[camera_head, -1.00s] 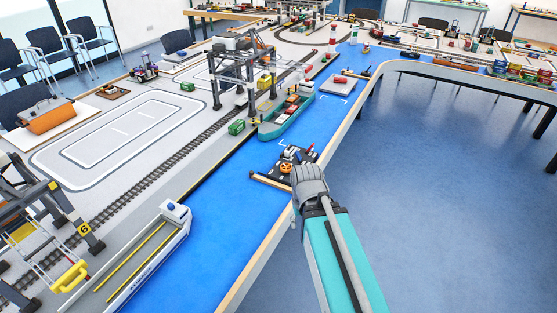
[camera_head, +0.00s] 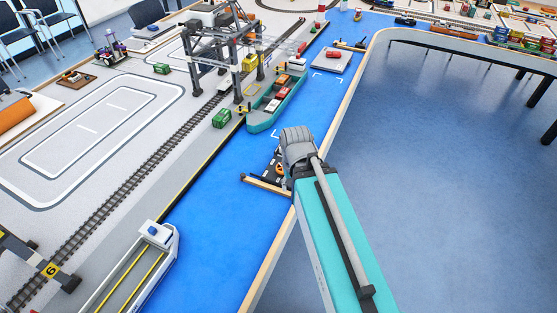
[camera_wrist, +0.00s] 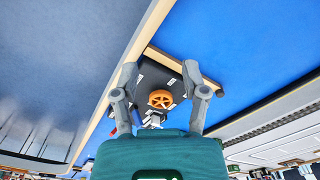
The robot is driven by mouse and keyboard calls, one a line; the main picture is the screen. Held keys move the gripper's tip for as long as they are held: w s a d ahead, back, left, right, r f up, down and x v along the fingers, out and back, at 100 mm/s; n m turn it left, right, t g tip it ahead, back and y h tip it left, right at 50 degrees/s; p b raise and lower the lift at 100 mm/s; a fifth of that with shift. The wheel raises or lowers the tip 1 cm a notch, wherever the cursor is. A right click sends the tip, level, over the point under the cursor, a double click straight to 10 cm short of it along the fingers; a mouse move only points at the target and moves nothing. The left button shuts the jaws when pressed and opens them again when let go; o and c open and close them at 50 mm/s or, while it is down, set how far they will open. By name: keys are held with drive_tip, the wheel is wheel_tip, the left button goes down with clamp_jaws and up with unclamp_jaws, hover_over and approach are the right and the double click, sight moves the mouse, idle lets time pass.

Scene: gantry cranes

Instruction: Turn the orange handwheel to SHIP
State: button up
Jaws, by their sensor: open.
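The orange handwheel (camera_wrist: 160,99) sits on a dark control panel (camera_wrist: 176,76) with white marks, too small to read, so its setting cannot be told. In the wrist view the spoked wheel shows between the two grey fingers of my gripper (camera_wrist: 167,82). The fingers are spread apart with nothing between them, and the wheel lies beyond them, apparently untouched. In the head view my wrist covers much of the panel (camera_head: 262,164); only a bit of the orange wheel (camera_head: 279,170) shows, and the fingertips are hidden.
A wooden strip (camera_head: 265,186) runs along the panel's near side. A white barge (camera_head: 140,265) lies front left. The table's wooden edge (camera_head: 345,108) passes close to my arm; open floor lies right.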

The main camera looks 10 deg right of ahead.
drive_tip(key=shift+w, duration=0.25)
drive_tip(key=shift+d, duration=0.1)
drive_tip(key=o, duration=0.4)
drive_tip(key=shift+w, duration=0.15)
drive_tip(key=shift+o, duration=1)
drive_tip(key=shift+w+r, duration=0.15)
drive_tip(key=shift+w, duration=0.1)
drive_tip(key=w+r+m+p, duration=0.4)
drive_tip(key=w+m, duration=0.7)
drive_tip(key=w, duration=0.4)
drive_tip(key=shift+w+d, duration=0.2)
drive_tip(key=shift+w, duration=0.05)
drive_tip(key=shift+f, duration=0.2)
wheel_tip(320, 180, down, 14)
drive_tip(key=b, duration=1.3)
drive_tip(key=shift+r+b, duration=0.25)
drive_tip(key=shift+b, duration=0.1)
